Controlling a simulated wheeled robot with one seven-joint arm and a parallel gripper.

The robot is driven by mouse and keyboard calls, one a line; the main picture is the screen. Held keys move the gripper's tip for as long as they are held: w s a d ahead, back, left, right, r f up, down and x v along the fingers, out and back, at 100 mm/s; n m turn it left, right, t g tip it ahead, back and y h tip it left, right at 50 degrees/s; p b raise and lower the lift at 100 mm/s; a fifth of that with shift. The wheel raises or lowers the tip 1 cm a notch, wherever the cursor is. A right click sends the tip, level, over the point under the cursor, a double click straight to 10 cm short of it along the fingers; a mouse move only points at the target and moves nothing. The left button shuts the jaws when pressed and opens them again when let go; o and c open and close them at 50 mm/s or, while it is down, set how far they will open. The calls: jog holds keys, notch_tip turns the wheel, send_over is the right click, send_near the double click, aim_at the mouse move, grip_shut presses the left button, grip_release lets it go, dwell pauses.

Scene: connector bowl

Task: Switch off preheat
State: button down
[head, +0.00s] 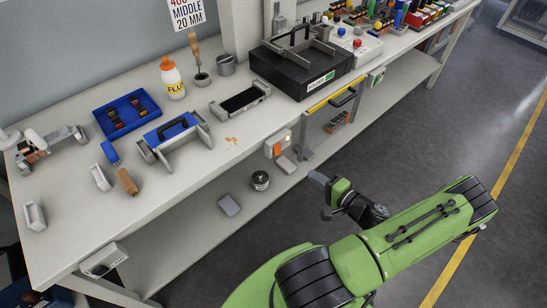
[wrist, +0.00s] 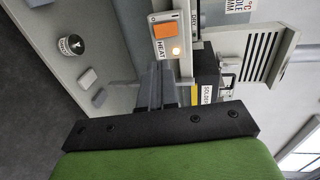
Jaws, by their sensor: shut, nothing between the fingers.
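The preheat switch box (head: 278,145) is a pale box on the bench's front edge. In the wrist view its orange rocker (wrist: 165,31) sits beside a "HEAT" label, and a small lamp (wrist: 176,51) glows warm. Which way the rocker is tipped I cannot tell. My gripper (head: 316,178) is shut and empty, in front of the bench, to the right of and below the box in the head view. In the wrist view the fingers (wrist: 155,93) point toward the bench, just below the switch box in the picture, apparently apart from it.
A black solder unit (head: 300,72) stands on the bench behind. A yellow-edged frame (head: 330,98) hangs at the bench front, right of the switch. A round tin (head: 260,180) and grey blocks lie on the lower shelf. The aisle floor is clear.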

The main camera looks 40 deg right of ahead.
aim_at(279, 152)
jog(key=w+f, duration=0.1)
jog(key=w, duration=0.3)
jog(key=w+b, duration=0.1)
jog(key=w, duration=0.4)
jog(key=w+f+b, duration=0.1)
jog(key=w, duration=0.3)
jog(key=shift+w+a+f, duration=0.1)
jog(key=shift+w+f, duration=0.2)
jog(key=shift+w, duration=0.05)
jog(key=shift+f, duration=0.15)
jog(key=b, duration=0.1)
jog(key=t+b, duration=0.1)
jog(key=shift+w+f+b, duration=0.2)
jog(key=shift+f+b, duration=0.15)
jog(key=shift+r, duration=0.35)
jog(key=shift+f, duration=0.1)
